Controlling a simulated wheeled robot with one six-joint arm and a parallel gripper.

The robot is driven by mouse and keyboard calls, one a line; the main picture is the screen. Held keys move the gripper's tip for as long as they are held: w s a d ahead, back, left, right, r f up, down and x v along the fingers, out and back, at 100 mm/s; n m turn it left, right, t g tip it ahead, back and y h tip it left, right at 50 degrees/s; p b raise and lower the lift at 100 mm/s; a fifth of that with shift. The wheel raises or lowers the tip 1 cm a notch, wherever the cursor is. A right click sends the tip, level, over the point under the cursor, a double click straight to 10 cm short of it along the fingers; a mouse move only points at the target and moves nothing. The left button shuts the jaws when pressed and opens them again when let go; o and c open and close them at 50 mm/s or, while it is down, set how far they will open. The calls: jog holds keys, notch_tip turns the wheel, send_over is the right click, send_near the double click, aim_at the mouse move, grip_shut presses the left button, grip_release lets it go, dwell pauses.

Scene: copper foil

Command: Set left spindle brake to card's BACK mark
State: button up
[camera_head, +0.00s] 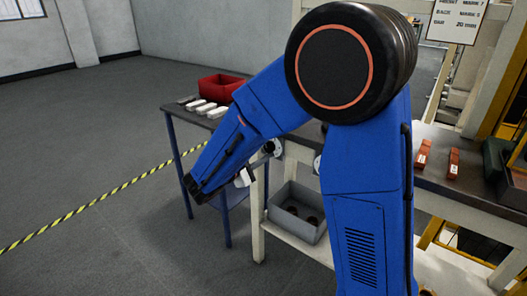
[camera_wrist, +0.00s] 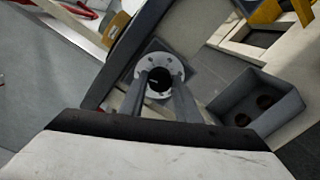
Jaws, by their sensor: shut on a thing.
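The left spindle brake shows in the wrist view as a dark round knob (camera_wrist: 158,83) in front of a pale disc with holes (camera_wrist: 171,65). My gripper (camera_wrist: 160,88) has its two fingers on either side of the knob, shut on it. In the head view the pale disc (camera_head: 278,147) is on the bench front, beyond my blue arm, and my gripper is small there. A second pale disc (camera_head: 317,163) is partly hidden by my arm. The card (camera_head: 458,18) hangs at top right; its BACK line seems to read MARK 7, but is blurred. I cannot read the brake's setting.
A grey bin (camera_head: 297,211) with dark round things stands on the lower shelf. A red bin (camera_head: 222,86) and several pale bars (camera_head: 204,106) are on the left table. Orange blocks (camera_head: 423,157) lie on the bench. The floor at left is clear.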

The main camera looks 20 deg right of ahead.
jog(key=shift+f+m, duration=0.1)
jog(key=shift+m, duration=1.5)
jog(key=shift+s, duration=0.1)
jog(key=o, duration=1)
jog(key=shift+o, duration=0.2)
jog(key=v, duration=1.7)
jog(key=shift+s, duration=0.25)
